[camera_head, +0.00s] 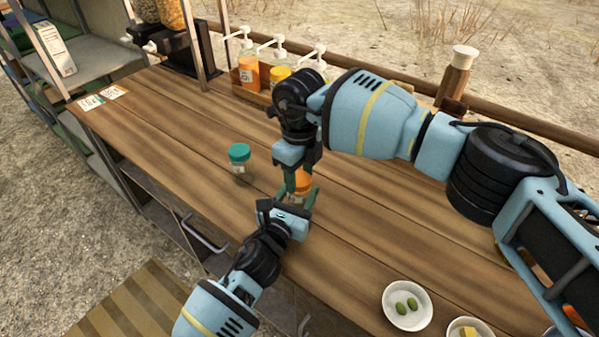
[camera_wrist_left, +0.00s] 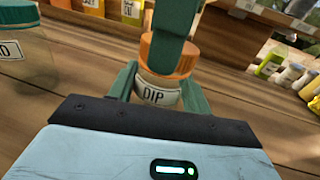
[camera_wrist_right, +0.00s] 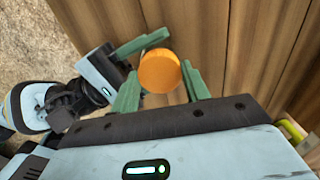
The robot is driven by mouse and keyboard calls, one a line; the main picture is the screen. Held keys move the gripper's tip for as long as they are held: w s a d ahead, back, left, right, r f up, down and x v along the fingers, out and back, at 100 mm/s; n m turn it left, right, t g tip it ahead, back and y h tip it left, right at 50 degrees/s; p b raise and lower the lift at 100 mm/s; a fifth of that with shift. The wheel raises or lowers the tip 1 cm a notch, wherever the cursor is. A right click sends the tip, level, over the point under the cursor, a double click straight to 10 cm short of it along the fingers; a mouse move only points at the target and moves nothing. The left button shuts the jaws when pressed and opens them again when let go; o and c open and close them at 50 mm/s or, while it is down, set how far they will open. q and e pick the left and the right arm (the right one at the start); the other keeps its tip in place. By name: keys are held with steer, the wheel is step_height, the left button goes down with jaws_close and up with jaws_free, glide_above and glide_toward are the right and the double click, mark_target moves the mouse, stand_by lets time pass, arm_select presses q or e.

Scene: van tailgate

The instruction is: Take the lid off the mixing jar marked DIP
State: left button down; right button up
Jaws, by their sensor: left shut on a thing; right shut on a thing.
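The DIP jar (camera_wrist_left: 158,97) is a small clear jar with a white label and an orange lid (camera_wrist_left: 172,55). In the head view its lid (camera_head: 304,181) shows between my grippers, over the middle of the counter. My left gripper (camera_head: 296,198) is shut on the jar's body from the near side, with one finger on each side. My right gripper (camera_head: 303,174) comes from above and is shut on the lid. The right wrist view shows the round lid top (camera_wrist_right: 160,72) between its fingers. The lid appears to sit on the jar; a finger partly hides the seam.
A teal-lidded jar (camera_head: 239,160) stands left of the grippers on the wooden counter (camera_head: 180,130). A rack of pump bottles (camera_head: 249,75) and a brown bottle (camera_head: 455,78) stand at the back. A white bowl with green items (camera_head: 392,318) is at the front right.

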steer(key=n, duration=1.2)
steer(key=shift+n, duration=0.3)
steer(key=n, duration=0.7)
steer(key=shift+n, duration=0.4)
steer(key=n, duration=0.7)
steer(key=shift+n, duration=0.4)
steer(key=n, duration=0.3)
steer(key=shift+n, duration=0.3)
steer(key=shift+s, duration=0.1)
